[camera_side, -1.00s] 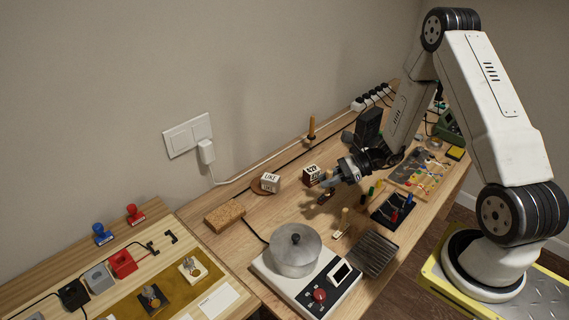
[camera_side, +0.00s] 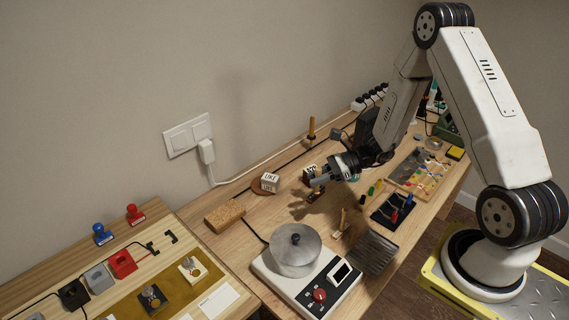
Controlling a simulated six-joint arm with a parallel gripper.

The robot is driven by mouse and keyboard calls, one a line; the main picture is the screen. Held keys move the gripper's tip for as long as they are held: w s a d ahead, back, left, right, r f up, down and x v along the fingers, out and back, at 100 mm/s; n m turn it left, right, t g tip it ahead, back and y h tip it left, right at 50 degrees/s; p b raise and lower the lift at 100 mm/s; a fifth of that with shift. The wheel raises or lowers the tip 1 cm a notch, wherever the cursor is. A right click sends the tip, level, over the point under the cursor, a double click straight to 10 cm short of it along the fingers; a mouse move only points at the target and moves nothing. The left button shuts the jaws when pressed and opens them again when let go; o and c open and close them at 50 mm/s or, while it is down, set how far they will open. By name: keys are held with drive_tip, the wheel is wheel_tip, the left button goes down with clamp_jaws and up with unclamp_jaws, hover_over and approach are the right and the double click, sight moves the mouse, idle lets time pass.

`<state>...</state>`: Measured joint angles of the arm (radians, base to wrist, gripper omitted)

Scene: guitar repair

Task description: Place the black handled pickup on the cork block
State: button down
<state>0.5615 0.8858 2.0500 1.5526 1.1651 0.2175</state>
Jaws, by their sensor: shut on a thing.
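The cork block (camera_side: 225,216) lies flat on the wooden table, left of the middle, near the wall. My gripper (camera_side: 316,187) is shut on a small dark pickup (camera_side: 315,195), which hangs just under the fingertips and seems to be above the table. The fingers partly hide it, and its details are too small to tell. My gripper is to the right of the cork block, well apart from it. A pale-handled piece (camera_side: 341,224) stands on the table below and right of my gripper.
A metal pot (camera_side: 296,250) sits on a white device in front. A wooden peg (camera_side: 311,128) stands near the wall. Bare table lies between the cork block and my gripper.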

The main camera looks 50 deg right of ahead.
drive_tip(key=w+a+r, duration=0.2)
drive_tip(key=w+a, duration=0.1)
drive_tip(key=a, duration=0.4)
drive_tip(key=w+a+r, duration=0.3)
drive_tip(key=a, duration=0.5)
drive_tip(key=shift+r, duration=0.2)
drive_tip(key=shift+a, duration=0.1)
hover_over(224, 212)
wheel_tip(224, 212, down, 9)
drive_tip(key=shift+s+f, duration=0.15)
drive_tip(key=shift+s, duration=0.15)
drive_tip(key=shift+w+f, duration=0.15)
drive_tip(key=shift+f, duration=0.75)
drive_tip(key=shift+w+f, duration=0.1)
drive_tip(key=shift+f, duration=0.8)
